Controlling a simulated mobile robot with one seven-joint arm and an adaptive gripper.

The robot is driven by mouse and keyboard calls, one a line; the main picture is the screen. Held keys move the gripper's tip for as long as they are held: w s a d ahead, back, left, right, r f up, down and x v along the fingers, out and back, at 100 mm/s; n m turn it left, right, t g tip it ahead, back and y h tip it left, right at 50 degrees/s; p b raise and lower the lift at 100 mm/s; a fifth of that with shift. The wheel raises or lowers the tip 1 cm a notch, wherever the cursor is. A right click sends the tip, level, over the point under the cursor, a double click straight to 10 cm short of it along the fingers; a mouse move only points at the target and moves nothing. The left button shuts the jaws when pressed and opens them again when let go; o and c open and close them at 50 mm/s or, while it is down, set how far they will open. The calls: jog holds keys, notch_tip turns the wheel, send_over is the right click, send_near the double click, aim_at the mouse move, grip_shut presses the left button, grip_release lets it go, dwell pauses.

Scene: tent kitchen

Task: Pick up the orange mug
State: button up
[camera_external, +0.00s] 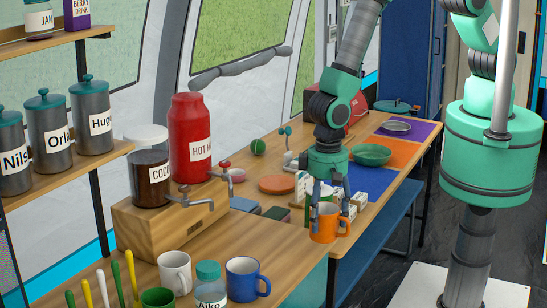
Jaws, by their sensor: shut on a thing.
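The orange mug (323,226) is at the near end of the right-hand wooden table, in the external view, upright with its handle to the right. My gripper (328,206) points down at the mug from above. Its fingers reach the mug's rim and are shut on it. The picture is too small to show the exact finger contact. I cannot tell whether the mug's base touches the table.
Small white boxes (354,203) stand close behind the mug. A white mug (175,272), a blue mug (247,279) and a jar (209,285) stand at the front left. A wooden dispenser stand (150,233) is to the left. A green bowl (371,155) lies farther back.

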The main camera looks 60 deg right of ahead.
jog(key=shift+s+d, duration=0.4)
jog(key=shift+d, duration=0.2)
